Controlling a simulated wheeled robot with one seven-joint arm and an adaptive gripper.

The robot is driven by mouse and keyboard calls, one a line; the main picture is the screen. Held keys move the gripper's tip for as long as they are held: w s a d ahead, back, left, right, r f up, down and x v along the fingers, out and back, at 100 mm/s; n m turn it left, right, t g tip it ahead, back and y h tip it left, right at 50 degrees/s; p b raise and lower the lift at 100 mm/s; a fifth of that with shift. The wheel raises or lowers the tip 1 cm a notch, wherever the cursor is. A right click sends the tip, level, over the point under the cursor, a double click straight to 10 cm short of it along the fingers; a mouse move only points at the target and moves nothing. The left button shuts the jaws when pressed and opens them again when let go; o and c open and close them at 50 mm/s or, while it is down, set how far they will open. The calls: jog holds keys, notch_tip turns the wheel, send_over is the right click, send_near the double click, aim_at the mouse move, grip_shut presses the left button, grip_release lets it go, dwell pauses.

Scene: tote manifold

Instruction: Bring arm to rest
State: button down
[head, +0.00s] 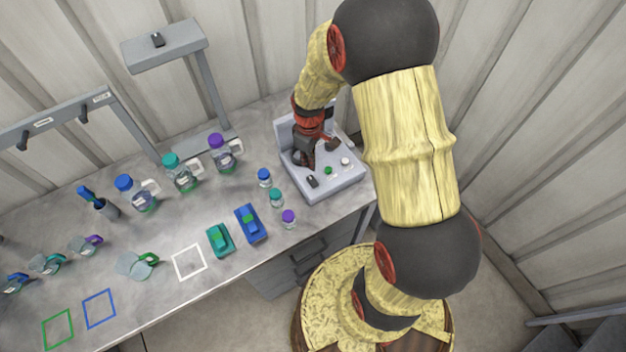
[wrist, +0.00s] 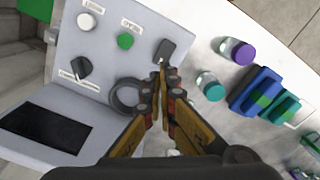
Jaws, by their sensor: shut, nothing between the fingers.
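My arm reaches over the right part of the bench, and my gripper (head: 311,166) hangs above the grey control box (head: 347,186). In the wrist view my gripper (wrist: 161,71) is shut, with its fingertips together and nothing between them. The tips are close to a black switch (wrist: 166,50) on the box; I cannot tell whether they touch it. The box also carries a green button (wrist: 125,41), a white button (wrist: 87,21), a black knob (wrist: 81,68) and a dark screen (wrist: 47,128). A dark ring (wrist: 126,95) is partly hidden by the fingers.
Small bottles with blue (head: 264,178), teal (head: 276,197) and purple (head: 288,217) caps stand left of the box. Blue (head: 251,224) and green (head: 220,240) blocks lie nearby. Larger jugs (head: 184,173) stand behind. A grey stand (head: 165,42) rises at the back. A white outlined square (head: 189,262) is empty.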

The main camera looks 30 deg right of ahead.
dwell(0.5)
jog(key=shift+s+m, duration=0.15)
jog(key=shift+m, duration=0.15)
jog(key=s, duration=0.1)
jog(key=s+m, duration=0.1)
jog(key=s+m+g, duration=0.1)
jog(key=shift+s+a+f, duration=0.15)
jog(key=shift+s+a, duration=0.15)
jog(key=shift+a, duration=0.1)
jog(key=s+a+r+m+t+b, duration=0.1)
jog(key=s+a+r+t+b, duration=0.2)
jog(key=s+r+b, duration=0.3)
jog(key=s+a+r+m+t+b, duration=0.2)
jog(key=s+a+r+b, duration=0.3)
jog(key=r, duration=0.8)
jog(key=s+t+b, duration=0.1)
jog(key=s+b, duration=0.1)
jog(key=shift+s+a+t, duration=0.3)
jog(key=shift+s+a, duration=0.05)
jog(key=shift+r, duration=0.25)
